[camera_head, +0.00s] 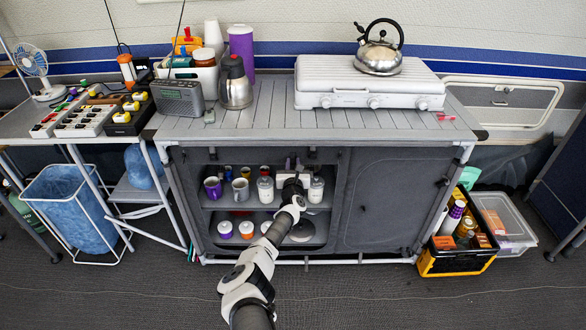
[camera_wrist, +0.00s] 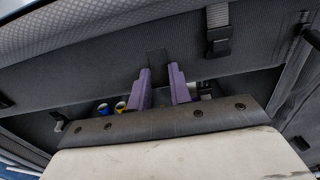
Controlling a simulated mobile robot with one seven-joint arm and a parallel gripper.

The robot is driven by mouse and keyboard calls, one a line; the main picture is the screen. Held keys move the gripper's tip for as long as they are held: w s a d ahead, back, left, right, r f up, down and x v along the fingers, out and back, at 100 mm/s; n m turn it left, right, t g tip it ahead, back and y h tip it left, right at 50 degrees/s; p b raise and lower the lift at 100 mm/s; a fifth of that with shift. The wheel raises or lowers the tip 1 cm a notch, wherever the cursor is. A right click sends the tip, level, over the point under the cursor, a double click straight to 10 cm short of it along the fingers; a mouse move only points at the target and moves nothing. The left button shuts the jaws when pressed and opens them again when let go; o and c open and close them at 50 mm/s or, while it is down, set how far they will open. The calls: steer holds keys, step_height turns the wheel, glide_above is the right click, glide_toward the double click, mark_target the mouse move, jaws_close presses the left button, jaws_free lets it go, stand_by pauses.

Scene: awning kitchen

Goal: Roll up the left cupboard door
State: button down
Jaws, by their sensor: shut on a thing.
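The left cupboard's opening in the head view is uncovered, showing shelves. Its grey fabric door (camera_wrist: 90,75) appears gathered up at the top of the opening, and it fills much of the wrist view. My gripper (camera_head: 291,164) is at the upper right part of this opening. In the wrist view, its purple fingers (camera_wrist: 158,82) are shut on a dark tab (camera_wrist: 158,62) at the fabric. A strap with a black buckle (camera_wrist: 218,38) hangs beside the fingers. My arm hides part of the shelves, and the exact hold on the tab is small and dark.
The right cupboard door (camera_head: 388,198) is closed. A stove with a kettle (camera_head: 379,55) sits on top. A crate (camera_head: 458,261) stands to the right. The floor in front is clear.

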steer(key=shift+r+p, duration=0.9)
steer(key=shift+r, duration=0.65)
steer(key=c, duration=1.3)
jaws_free()
steer(key=shift+r, duration=0.2)
steer(key=shift+f, duration=0.1)
steer(key=shift+s, duration=0.15)
steer(key=p, duration=0.4)
glide_toward(293, 150)
steer(key=shift+s, duration=3.85)
